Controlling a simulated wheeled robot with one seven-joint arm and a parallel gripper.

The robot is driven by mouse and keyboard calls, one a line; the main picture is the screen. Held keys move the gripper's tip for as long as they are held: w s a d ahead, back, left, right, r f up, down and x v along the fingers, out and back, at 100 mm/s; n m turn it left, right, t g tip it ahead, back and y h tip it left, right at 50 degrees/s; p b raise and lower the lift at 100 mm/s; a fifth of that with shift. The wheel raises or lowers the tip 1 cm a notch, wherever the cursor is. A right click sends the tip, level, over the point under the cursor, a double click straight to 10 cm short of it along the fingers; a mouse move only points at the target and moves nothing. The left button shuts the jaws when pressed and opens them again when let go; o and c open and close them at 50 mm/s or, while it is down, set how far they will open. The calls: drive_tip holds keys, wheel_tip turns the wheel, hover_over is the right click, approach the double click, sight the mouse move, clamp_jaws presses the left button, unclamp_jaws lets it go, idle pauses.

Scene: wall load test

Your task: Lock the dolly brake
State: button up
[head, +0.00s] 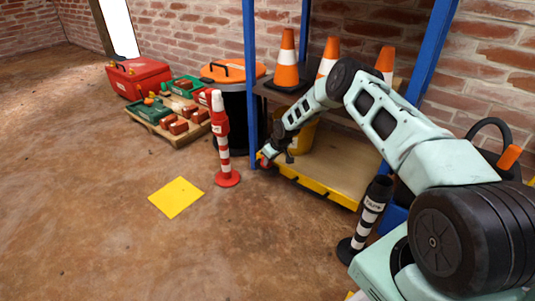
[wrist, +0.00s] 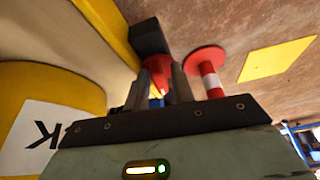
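The dolly (head: 335,168) is a wooden deck with a yellow edge, low between the blue posts. Its yellow edge also shows in the wrist view (wrist: 105,22), with a black corner block (wrist: 150,37). A red part (wrist: 158,68), apparently the brake pedal, lies beneath that block. My gripper (head: 268,153) is low at the dolly's near left corner. In the wrist view its two dark fingers (wrist: 160,88) stand apart, with the red part between or just beyond their tips. Contact cannot be told. The pedal's position, up or down, is unclear.
A yellow bucket (wrist: 40,75) stands on the dolly close beside my gripper. A blue post (head: 250,85) and a red-and-white bollard (head: 222,140) are left of it. A black-and-white post (head: 367,220) stands right. Floor around the yellow square (head: 176,197) is clear.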

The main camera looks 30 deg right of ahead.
drive_tip(key=shift+d+r, duration=0.1)
drive_tip(key=shift+d, duration=0.25)
drive_tip(key=shift+a+m+h, duration=0.25)
drive_tip(key=shift+m+h, duration=0.25)
drive_tip(key=shift+m, duration=0.5)
drive_tip(key=shift+a+m+h, duration=0.3)
drive_tip(key=shift+m, duration=0.6)
drive_tip(key=shift+a+f+m+h+b, duration=0.25)
drive_tip(key=shift+m+b, duration=0.35)
drive_tip(key=shift+m, duration=0.3)
drive_tip(key=m+b, duration=0.2)
drive_tip(key=m+h+b, duration=0.1)
drive_tip(key=b, duration=0.1)
drive_tip(key=shift+w+a+m+h, duration=0.2)
drive_tip(key=shift+a+m+h, duration=0.05)
drive_tip(key=shift+a+m, duration=0.15)
drive_tip(key=s+a+r+m+g+p, duration=0.1)
drive_tip(key=r+p, duration=0.4)
drive_tip(key=r, duration=0.5)
drive_tip(key=s+a+r+m+g+p, duration=0.1)
drive_tip(key=s+a+r+m+p, duration=0.1)
drive_tip(key=r, duration=0.7)
drive_tip(key=s+a+r+m+p, duration=0.1)
drive_tip(key=s+a+r+p, duration=0.3)
drive_tip(key=a+r+p, duration=0.3)
drive_tip(key=shift+r+m+g+p, duration=0.3)
drive_tip(key=shift+r+g+p, duration=0.1)
drive_tip(key=shift+r, duration=1.45)
drive_tip(key=shift+a, duration=0.1)
